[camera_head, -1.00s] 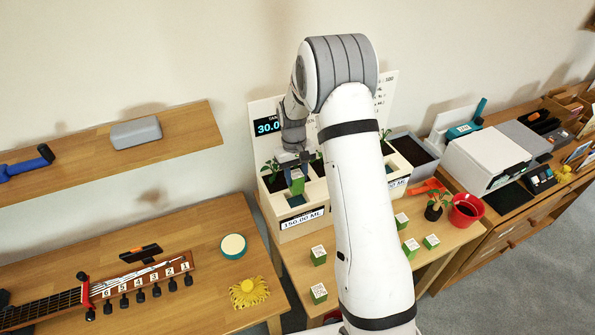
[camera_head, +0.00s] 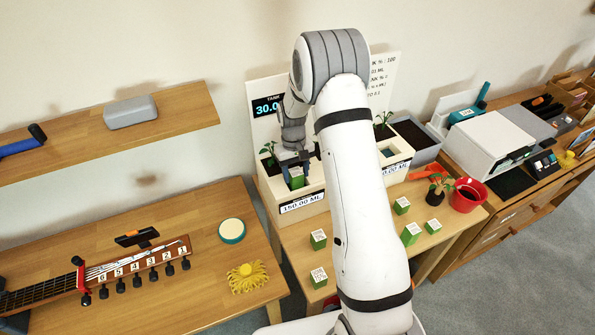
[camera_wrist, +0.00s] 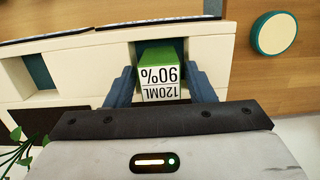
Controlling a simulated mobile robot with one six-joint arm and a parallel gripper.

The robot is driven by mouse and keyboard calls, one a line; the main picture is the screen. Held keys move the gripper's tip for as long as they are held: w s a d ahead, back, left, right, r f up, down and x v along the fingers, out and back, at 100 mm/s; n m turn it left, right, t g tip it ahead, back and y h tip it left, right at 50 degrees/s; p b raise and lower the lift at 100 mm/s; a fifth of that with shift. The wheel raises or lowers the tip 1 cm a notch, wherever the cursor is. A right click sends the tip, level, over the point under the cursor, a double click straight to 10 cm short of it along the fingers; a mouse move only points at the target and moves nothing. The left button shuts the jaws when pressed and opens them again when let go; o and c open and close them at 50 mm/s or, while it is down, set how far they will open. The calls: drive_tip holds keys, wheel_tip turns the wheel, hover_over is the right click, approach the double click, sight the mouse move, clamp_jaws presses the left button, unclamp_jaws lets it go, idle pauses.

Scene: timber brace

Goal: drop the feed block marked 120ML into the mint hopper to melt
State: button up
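The green feed block (camera_wrist: 160,76), with a white label reading 120ML 90%, is between the two fingers of my gripper (camera_wrist: 161,88). The fingers press on its sides. In the head view the block (camera_head: 297,178) hangs at the front opening of the left cream planter (camera_head: 318,195), whose front plate reads 150.00 ML. The wrist view shows the planter's cream rim (camera_wrist: 88,70) around it. I cannot tell how far the block sits inside the opening. No label readable here names the mint hopper. My arm hides part of the planters.
Several other green blocks (camera_head: 318,239) stand on the wooden table. A right-hand cream planter (camera_head: 397,160) stands beside the first. A red pot (camera_head: 467,195) is at the table's right. A display panel (camera_head: 266,107) reading 30.0 stands behind.

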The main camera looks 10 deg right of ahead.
drive_tip(key=shift+o, duration=1.1)
drive_tip(key=shift+r, duration=0.15)
drive_tip(key=s+r+t+b, duration=0.1)
drive_tip(key=s+r, duration=0.1)
drive_tip(key=r, duration=0.6)
drive_tip(key=s+r+b, duration=0.1)
drive_tip(key=s+r, duration=0.2)
drive_tip(key=r, duration=0.4)
drive_tip(key=s+r+m+t, duration=0.1)
drive_tip(key=s+r, duration=0.3)
drive_tip(key=s, duration=0.8)
drive_tip(key=s+r+m+t+b, duration=0.1)
drive_tip(key=s+r, duration=0.3)
drive_tip(key=s, duration=0.9)
drive_tip(key=shift+s+d+t, duration=0.2)
drive_tip(key=shift+t, duration=0.7)
